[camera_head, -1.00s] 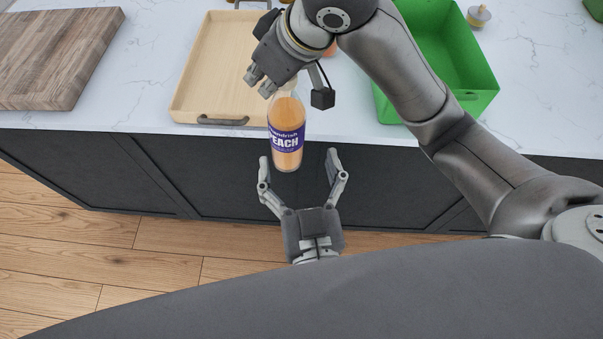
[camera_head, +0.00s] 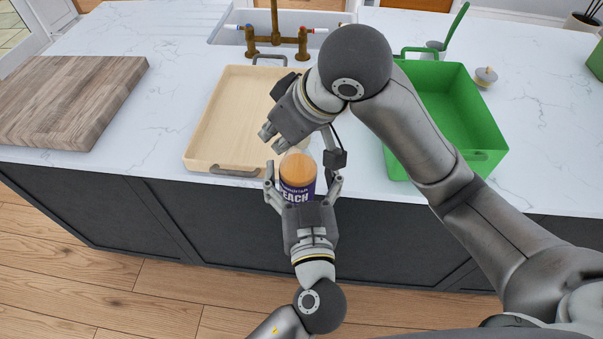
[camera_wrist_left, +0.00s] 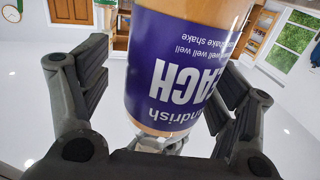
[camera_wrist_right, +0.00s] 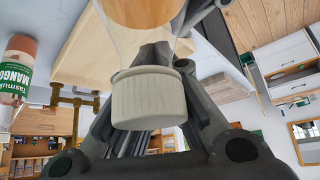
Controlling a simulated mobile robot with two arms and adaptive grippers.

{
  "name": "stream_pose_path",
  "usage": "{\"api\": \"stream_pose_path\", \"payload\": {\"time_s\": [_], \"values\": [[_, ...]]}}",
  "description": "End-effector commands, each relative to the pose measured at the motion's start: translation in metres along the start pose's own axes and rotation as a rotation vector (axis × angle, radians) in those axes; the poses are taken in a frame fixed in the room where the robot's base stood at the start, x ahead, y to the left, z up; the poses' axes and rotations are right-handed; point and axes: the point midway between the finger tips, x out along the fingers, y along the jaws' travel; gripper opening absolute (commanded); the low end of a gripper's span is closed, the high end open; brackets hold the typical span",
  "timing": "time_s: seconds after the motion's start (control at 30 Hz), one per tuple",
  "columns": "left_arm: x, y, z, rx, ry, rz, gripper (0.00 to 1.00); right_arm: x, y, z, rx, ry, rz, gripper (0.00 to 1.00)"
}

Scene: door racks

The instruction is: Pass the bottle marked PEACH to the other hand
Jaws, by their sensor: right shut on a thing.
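The PEACH bottle (camera_head: 297,177) has orange contents and a purple label, and hangs just off the counter's front edge. My right gripper (camera_head: 275,137) is shut on the bottle near its neck; the white cap (camera_wrist_right: 148,97) shows between its fingers in the right wrist view. My left gripper (camera_head: 303,185) is below, its two fingers apart on either side of the bottle's body. In the left wrist view the label (camera_wrist_left: 180,75) stands between the open fingers, with a visible gap at the left finger. Contact at the right finger cannot be told.
A wooden tray (camera_head: 217,115) lies behind the bottle. A green bin (camera_head: 490,150) stands to the right and a cutting board (camera_head: 75,95) to the left. A bottle marked MANGO (camera_wrist_right: 15,70) shows in the right wrist view. A tap (camera_head: 276,35) and sink are at the back.

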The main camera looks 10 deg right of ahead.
Motion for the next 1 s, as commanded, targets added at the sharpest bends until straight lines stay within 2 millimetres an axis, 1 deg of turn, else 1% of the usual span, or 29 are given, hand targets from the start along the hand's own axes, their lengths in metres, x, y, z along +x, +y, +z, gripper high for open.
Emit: {"api": "stream_pose_path", "payload": {"time_s": [0.03,0.07,0.5,0.53,0.7,0.73,1.0], "values": [[-0.0002,0.0001,-0.0002,0.0,0.0,0.0,0.74,-0.0008,0.0,-0.0008,0.0,0.003,0.0,0.0],[-0.0002,0.0001,-0.0002,0.0,0.0,0.0,0.7,-0.0008,0.0,-0.0008,0.0,0.003,0.0,0.0],[-0.0009,0.0024,-0.0003,0.0,0.0,0.007,0.13,-0.0007,-0.0025,-0.0015,-0.002,0.006,-0.006,0.0],[-0.0008,0.0026,-0.0023,-0.001,0.005,0.008,0.13,-0.0008,-0.0027,-0.0017,-0.003,0.006,-0.007,0.09],[-0.0008,0.0027,-0.0022,0.0,0.005,0.008,0.13,-0.0005,-0.0029,-0.0012,-0.003,0.005,-0.007,0.31],[-0.0008,0.0026,-0.0022,0.0,0.005,0.008,0.13,-0.0005,-0.0027,-0.0011,-0.003,0.004,-0.007,0.33],[-0.0004,0.0011,-0.0022,-0.001,0.005,0.003,0.13,-0.0004,-0.001,-0.0006,-0.001,0.002,-0.003,0.33]]}}
